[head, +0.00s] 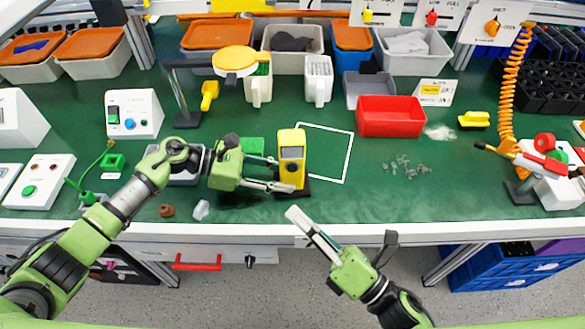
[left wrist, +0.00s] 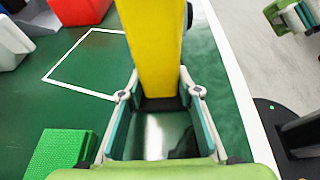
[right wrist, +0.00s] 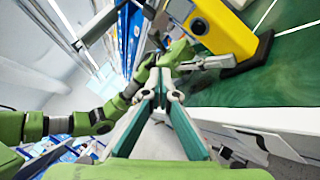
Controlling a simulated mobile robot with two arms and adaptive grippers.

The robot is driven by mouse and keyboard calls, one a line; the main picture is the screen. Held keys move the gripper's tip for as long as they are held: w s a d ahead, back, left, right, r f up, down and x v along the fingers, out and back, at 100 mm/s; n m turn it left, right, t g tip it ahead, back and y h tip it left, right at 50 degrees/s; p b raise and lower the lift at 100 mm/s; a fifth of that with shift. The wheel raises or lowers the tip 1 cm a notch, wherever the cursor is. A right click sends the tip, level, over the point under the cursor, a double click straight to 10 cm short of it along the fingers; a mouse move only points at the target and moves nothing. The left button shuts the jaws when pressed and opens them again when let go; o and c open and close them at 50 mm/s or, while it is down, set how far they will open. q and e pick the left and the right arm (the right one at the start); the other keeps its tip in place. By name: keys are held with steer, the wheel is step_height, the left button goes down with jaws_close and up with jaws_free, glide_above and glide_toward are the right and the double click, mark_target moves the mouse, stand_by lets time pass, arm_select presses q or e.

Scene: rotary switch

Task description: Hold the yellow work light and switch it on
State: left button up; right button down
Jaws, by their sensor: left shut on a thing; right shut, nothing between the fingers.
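The yellow work light (head: 292,141) stands upright on a dark base near the front edge of the green table. My left gripper (head: 291,187) is shut on its lower body from the left. In the left wrist view the yellow body of the work light (left wrist: 150,45) rises between the two fingers. My right gripper (head: 294,214) is shut and empty, just in front of the table edge, below and apart from the light. In the right wrist view the work light (right wrist: 228,32) shows a round dark knob or lens on its face, beyond my closed fingertips.
A white square outline (head: 345,160) is marked on the table behind and right of the light. A red bin (head: 390,117) stands further back right. A green block (head: 251,146) lies left of the light. Small clear parts (head: 405,167) lie to the right.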

glide_above(297, 181)
steer(key=s, duration=0.4)
steer(key=shift+s+a, duration=0.1)
steer(key=shift+s, duration=0.1)
steer(key=shift+w, duration=0.1)
stand_by(1.0)
steer(key=shift+w, duration=0.35)
steer(key=shift+s, duration=0.55)
steer(key=s, duration=0.6)
steer(key=shift+d, duration=0.2)
